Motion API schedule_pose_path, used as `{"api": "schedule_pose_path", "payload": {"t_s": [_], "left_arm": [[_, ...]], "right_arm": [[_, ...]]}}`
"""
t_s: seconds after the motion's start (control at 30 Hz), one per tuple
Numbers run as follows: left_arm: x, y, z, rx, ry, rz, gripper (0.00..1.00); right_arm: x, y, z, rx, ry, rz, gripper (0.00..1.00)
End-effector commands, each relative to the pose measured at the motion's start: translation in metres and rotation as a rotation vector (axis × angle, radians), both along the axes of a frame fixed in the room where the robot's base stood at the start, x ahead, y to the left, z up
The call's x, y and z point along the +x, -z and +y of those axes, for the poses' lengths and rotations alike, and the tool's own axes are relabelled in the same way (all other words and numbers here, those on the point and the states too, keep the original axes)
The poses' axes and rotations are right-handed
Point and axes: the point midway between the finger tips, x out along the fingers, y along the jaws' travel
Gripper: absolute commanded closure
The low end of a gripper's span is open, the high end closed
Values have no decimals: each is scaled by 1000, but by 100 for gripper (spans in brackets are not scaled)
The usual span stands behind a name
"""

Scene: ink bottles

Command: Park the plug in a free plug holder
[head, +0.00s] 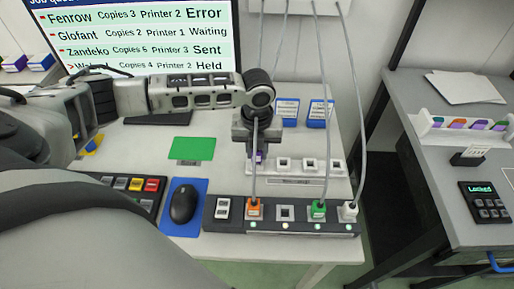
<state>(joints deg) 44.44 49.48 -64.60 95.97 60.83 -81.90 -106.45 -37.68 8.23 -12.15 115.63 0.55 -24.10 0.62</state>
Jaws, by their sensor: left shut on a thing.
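My left gripper (257,150) points down at the left end of the white plug holder rack (318,173). It is shut on a purple plug (258,158), of which only a small part shows below the fingers. The plug is at or just above the leftmost place of the rack; I cannot tell whether it touches. Three square holders, one of them the middle holder (310,163), stand empty to its right. In front is a dark socket panel (300,228) with an orange plug (254,208), an empty socket (285,212), a green plug (318,209) and a white plug (348,211).
Grey cables (356,90) hang from a white box (300,5) down to the plugs. Two blue ink boxes (320,113) stand behind the rack. A mouse (184,203) on a blue mat and a button panel (136,187) lie left. A grey side table (440,160) stands right.

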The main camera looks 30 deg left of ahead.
Motion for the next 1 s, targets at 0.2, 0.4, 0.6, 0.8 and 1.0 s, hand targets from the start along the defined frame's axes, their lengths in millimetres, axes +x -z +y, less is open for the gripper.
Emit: {"api": "schedule_pose_path", "payload": {"t_s": [0.2,0.4,0.6,0.8,1.0], "left_arm": [[0,0,0,0,0,0,95],[0,3,0,0,0,0,95],[0,5,0,1,0,-1,95],[0,5,0,1,0,-1,95],[0,5,0,0,0,0,95]], "right_arm": [[0,-1,0,0,0,-1,50],[0,-4,0,0,0,-1,50],[0,-5,0,0,0,-2,50],[0,-5,0,0,0,-2,50],[0,-6,0,0,0,-2,50]]}}
